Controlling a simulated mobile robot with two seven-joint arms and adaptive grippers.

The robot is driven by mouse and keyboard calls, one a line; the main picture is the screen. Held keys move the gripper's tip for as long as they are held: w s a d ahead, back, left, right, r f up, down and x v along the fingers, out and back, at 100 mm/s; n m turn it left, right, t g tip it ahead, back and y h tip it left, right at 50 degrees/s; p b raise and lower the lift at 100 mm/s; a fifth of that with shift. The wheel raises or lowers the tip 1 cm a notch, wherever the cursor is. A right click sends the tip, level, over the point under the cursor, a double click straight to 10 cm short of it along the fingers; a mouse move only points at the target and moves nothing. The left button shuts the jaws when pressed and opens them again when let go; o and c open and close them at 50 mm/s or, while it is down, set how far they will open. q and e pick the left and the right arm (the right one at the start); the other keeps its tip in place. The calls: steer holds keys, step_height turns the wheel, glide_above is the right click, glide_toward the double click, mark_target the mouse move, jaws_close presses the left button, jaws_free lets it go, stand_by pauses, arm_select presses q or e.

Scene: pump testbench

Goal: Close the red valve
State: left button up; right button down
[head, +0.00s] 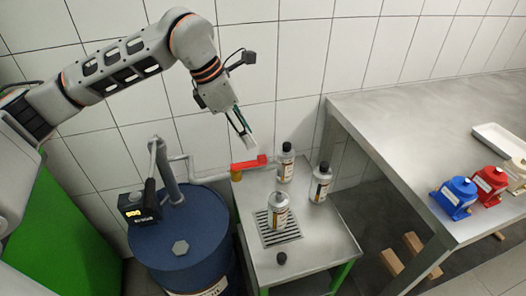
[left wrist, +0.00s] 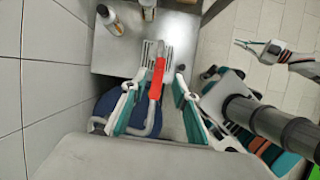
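The red valve handle (head: 249,164) sits on a pipe with a brass-coloured body, at the back left corner of the small metal table. My left gripper (head: 246,138) is a little above the handle and pointing down, apart from it in the head view. In the left wrist view, the red handle (left wrist: 157,78) shows lengthwise between the two spread fingers of my left gripper (left wrist: 156,88). That gripper is open and empty. My right gripper (left wrist: 243,44) shows small at the upper right of the left wrist view, with its fingers apart, far from the valve.
Three bottles stand on the small table (head: 310,247), one on its drain grate (head: 283,232). A black cap (head: 281,258) lies near its front. A blue barrel (head: 180,245) with a hand pump stands left. A larger bench (head: 400,130) at right holds blue, red and cream pumps and a tray.

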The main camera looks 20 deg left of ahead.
mark_target(260, 156)
arm_select(q)
steer(key=x, duration=0.7)
steer(key=shift+d+f+p, duration=0.15)
steer(key=shift+f+p, duration=0.05)
steer(key=shift+p, duration=0.15)
jaws_close()
